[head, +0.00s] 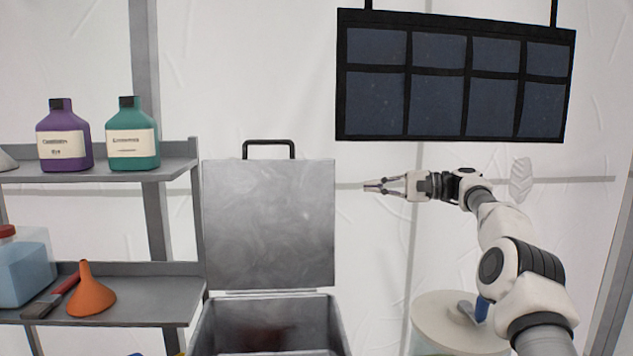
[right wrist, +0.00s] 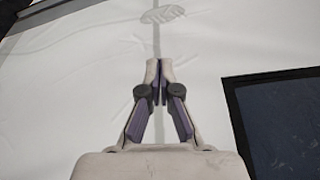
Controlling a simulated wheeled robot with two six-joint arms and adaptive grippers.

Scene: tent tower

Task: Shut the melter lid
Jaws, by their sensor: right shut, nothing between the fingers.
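The melter (head: 342,325) is a grey metal box at the bottom middle of the head view, with a dark reddish patch inside. Its lid (head: 268,225) stands upright at the back, open, with a black handle (head: 268,143) on its top edge. My right gripper (head: 368,187) is to the right of the lid's upper part, apart from it, pointing left. Its fingers are shut and empty, and they also show closed in the right wrist view (right wrist: 156,65). My left gripper is not in view.
A grey shelf (head: 150,300) at the left holds a purple bottle (head: 64,140), a green bottle (head: 132,138), an orange funnel (head: 91,293) and a blue container (head: 22,270). A dark pocket panel (head: 455,75) hangs above my right arm. A round pale container (head: 440,318) stands lower right.

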